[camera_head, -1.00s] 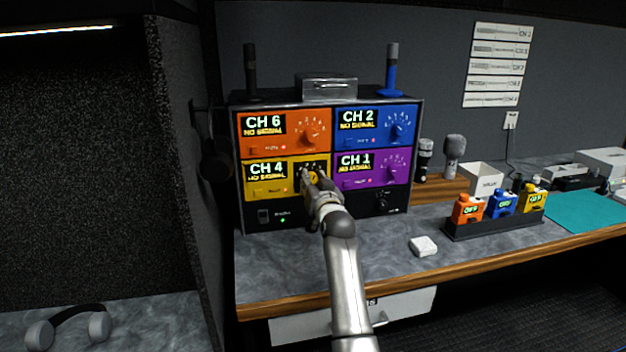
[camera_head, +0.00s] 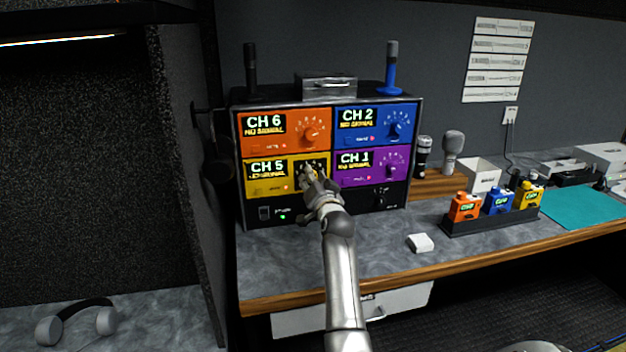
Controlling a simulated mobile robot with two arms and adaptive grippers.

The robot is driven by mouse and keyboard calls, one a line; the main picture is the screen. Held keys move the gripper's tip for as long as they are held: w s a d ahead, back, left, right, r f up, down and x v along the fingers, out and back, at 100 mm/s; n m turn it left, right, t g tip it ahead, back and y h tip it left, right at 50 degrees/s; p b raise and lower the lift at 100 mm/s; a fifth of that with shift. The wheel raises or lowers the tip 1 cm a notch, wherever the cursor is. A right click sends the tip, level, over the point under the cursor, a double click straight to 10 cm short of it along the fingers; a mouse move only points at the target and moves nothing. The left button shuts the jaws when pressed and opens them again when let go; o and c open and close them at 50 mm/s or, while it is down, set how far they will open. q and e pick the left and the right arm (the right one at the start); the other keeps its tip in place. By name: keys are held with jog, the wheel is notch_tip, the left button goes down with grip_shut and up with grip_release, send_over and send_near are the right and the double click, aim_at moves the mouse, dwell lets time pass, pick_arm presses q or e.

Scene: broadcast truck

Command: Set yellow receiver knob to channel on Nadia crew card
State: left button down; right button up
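The yellow receiver (camera_head: 266,188) is the lower left panel of the rack, and its display reads CH 5 with a line below too blurred to read. My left gripper (camera_head: 308,176) is at the yellow knob, with its fingers closed around it; they hide most of the knob and its pointer. Several white name strips (camera_head: 498,60) hang on the back wall; their small print is too blurred to read, so I cannot tell which is Nadia's. My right gripper is out of view.
The orange panel (camera_head: 266,145) reads CH 6, the blue panel (camera_head: 356,137) CH 2, the purple panel (camera_head: 354,180) CH 1. A white block (camera_head: 420,243) lies on the desk. Orange, blue and yellow packs stand in a black holder (camera_head: 490,222). Headphones (camera_head: 75,322) lie at lower left.

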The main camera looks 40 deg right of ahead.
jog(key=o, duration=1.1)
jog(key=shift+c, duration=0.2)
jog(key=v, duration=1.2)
